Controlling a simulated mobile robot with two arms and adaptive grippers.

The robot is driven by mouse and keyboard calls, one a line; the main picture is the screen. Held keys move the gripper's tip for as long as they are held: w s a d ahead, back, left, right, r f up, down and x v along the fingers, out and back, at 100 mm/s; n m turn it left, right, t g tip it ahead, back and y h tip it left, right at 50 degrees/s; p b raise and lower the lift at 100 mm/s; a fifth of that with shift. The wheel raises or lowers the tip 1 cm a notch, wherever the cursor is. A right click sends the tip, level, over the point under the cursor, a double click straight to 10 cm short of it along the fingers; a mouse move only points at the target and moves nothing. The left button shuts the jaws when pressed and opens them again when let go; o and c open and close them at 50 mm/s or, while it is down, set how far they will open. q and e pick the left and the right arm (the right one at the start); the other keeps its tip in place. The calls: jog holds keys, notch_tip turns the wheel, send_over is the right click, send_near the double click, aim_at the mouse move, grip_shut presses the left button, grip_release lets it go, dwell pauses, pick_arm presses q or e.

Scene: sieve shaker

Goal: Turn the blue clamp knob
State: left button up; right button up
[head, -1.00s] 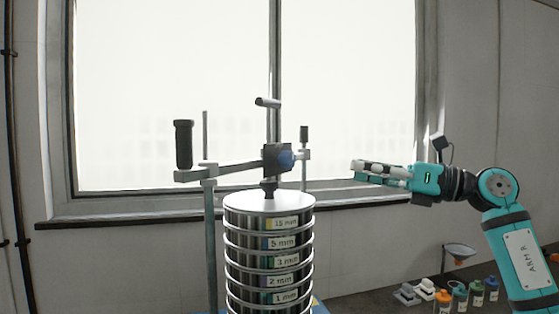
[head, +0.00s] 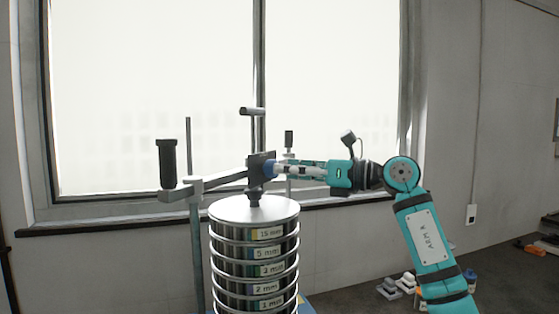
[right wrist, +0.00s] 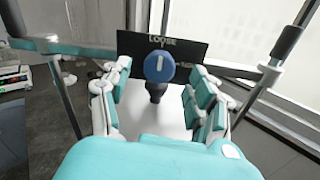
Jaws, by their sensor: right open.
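The blue clamp knob (head: 269,169) sits on the right side of a dark block on the clamp bar above the sieve stack. In the right wrist view the knob (right wrist: 159,66) is round and blue with a white line pointing up, in front of a black plate (right wrist: 130,47) lettered "LOOSE". My right gripper (head: 279,169) comes in from the right with its fingertips at the knob. In the right wrist view my right gripper (right wrist: 157,92) is open, with its fingers on either side of the knob's line and a gap to each. My left gripper is not in view.
The sieve stack (head: 254,250) with labelled rings stands under the clamp. A vertical post (head: 196,240) and a black handle (head: 167,163) are at its left. A window fills the back.

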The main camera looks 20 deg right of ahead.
aim_at(272, 169)
jog(key=shift+p+x, duration=0.35)
jog(key=shift+x, duration=1.15)
jog(key=shift+c, duration=0.3)
jog(key=c, duration=1.1)
